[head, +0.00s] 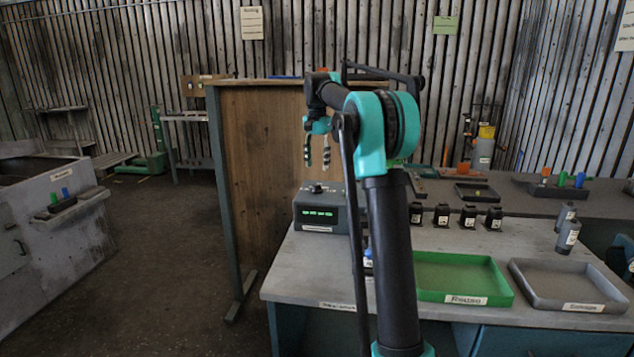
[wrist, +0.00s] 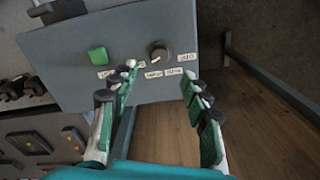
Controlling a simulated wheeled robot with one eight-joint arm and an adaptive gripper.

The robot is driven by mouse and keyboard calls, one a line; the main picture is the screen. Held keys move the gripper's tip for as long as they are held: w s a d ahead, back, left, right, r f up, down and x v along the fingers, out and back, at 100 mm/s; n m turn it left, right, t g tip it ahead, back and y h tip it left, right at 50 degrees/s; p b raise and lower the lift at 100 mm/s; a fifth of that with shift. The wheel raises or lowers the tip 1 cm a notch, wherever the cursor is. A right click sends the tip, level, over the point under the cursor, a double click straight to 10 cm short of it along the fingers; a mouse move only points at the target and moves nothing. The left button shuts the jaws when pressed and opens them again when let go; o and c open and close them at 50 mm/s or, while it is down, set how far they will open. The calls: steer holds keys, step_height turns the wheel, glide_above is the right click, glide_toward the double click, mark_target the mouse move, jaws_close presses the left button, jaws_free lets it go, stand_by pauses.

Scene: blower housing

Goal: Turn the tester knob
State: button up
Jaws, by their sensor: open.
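The tester (head: 320,214) is a dark grey box with a lit green display, at the left end of the grey table. Its round black knob (head: 316,188) stands on the top face. In the wrist view the knob (wrist: 160,53) sits on the grey panel (wrist: 70,42), with a white pointer mark and small labels around it. A green square button (wrist: 97,55) is left of the knob. My gripper (head: 317,158) hangs above the tester, fingers pointing down. In the wrist view my gripper (wrist: 159,72) is open and empty, with the knob showing between and beyond the fingertips, apart from them.
Several small black labelled units (head: 468,216) stand in a row right of my arm. A green tray (head: 487,303) and a grey tray (head: 600,308) lie at the table's front. A wooden panel (head: 262,150) stands behind the tester. Open floor lies left.

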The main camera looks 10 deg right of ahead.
mark_target(317, 184)
step_height(317, 184, down, 8)
steer(key=shift+r, duration=0.25)
jaws_close()
stand_by(0.4)
